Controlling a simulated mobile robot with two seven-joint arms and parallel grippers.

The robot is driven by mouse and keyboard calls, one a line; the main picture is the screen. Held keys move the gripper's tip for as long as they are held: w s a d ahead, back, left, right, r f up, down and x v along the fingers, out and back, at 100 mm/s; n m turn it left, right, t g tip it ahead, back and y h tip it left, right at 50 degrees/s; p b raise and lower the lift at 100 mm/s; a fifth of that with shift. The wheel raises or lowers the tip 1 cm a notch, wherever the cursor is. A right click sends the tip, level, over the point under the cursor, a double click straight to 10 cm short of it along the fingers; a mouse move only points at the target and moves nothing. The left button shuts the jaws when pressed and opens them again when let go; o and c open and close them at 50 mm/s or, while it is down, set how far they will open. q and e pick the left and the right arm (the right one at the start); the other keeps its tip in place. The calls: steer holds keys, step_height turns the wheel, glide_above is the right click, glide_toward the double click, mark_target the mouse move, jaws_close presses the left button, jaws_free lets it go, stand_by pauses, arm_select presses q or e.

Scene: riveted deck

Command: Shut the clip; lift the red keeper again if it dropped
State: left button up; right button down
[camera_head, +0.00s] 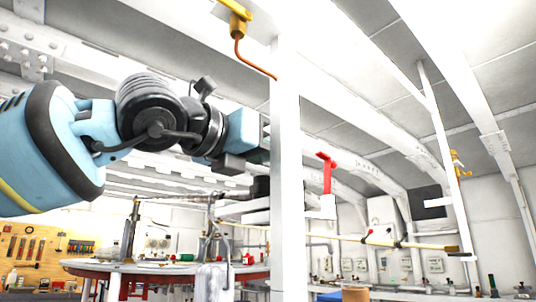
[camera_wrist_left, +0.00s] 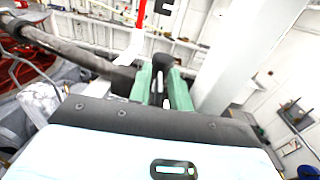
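The red keeper (camera_head: 327,174) stands upright beside the white post in the head view, above a small white bracket (camera_head: 321,207). I cannot tell which part there is the clip's moving piece. A red bar (camera_wrist_left: 141,13), likely the keeper, with a white piece (camera_wrist_left: 131,48) below it, shows at the top of the left wrist view. My left arm reaches in from the left and its end goes behind the post, which hides the fingers. In the wrist view my left gripper's green fingers (camera_wrist_left: 161,82) are close together, right of the red bar; their gap is unclear. My right gripper is not in view.
The white post (camera_head: 286,130) stands upright directly by my left arm's end. A yellow pole (camera_head: 405,245) runs right from beside the post. A yellow fitting (camera_head: 236,11) with an orange hose hangs above. A cluttered round table (camera_head: 150,267) stands behind.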

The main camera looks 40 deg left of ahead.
arm_select(q)
jaws_close()
steer(key=shift+a+m+h, duration=0.1)
steer(key=shift+m+h, duration=0.6)
steer(key=shift+h, duration=0.4)
steer(key=shift+o, duration=1.1)
jaws_free()
steer(key=s, duration=0.7)
steer(key=shift+s+a+b, duration=0.4)
